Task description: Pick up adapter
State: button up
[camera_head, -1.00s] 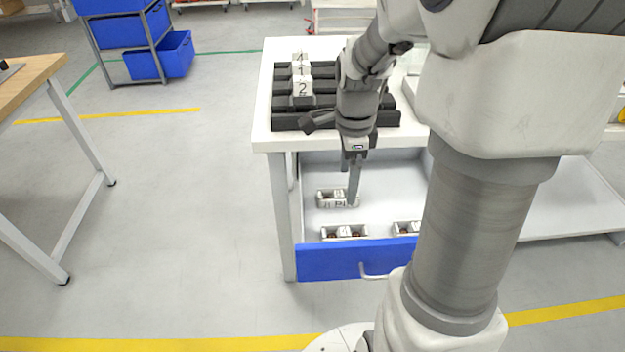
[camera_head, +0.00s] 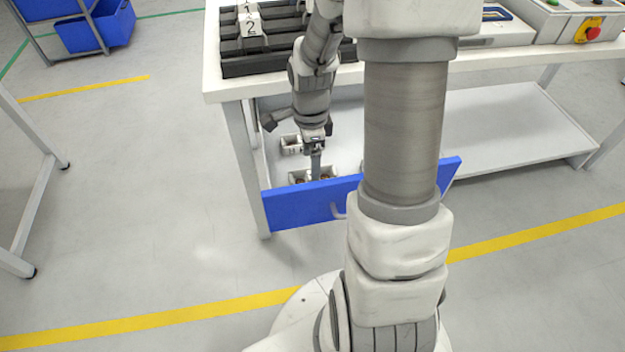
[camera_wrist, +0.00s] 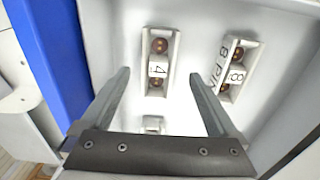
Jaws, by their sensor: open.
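Several small white adapters lie in the open blue-fronted drawer (camera_head: 300,208). In the wrist view one adapter (camera_wrist: 157,69) marked 4, with brown round ends, lies ahead of and between my fingers. Another adapter (camera_wrist: 238,73), marked 8 with "8 PIN" lettering beside it, lies to the right, near the right finger. A smaller white piece (camera_wrist: 153,123) shows between the fingers, near the palm. In the head view one adapter (camera_head: 291,144) lies behind my gripper and another (camera_head: 298,177) near the drawer front. My gripper (camera_wrist: 160,80) is open and empty above the drawer floor.
The blue drawer front stands close on the left in the wrist view. The white table (camera_head: 216,84) above carries dark racks (camera_head: 262,62) with number labels. A white lower shelf (camera_head: 500,125) extends to the right. A control box with a red button (camera_head: 592,33) sits at the back right.

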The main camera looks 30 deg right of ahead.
notch_tip(320, 180, down, 4)
jog(key=shift+s+d+f+b, duration=0.1)
jog(key=shift+s+b, duration=0.05)
jog(key=shift+b, duration=0.45)
jog(key=shift+c, duration=0.3)
grip_shut()
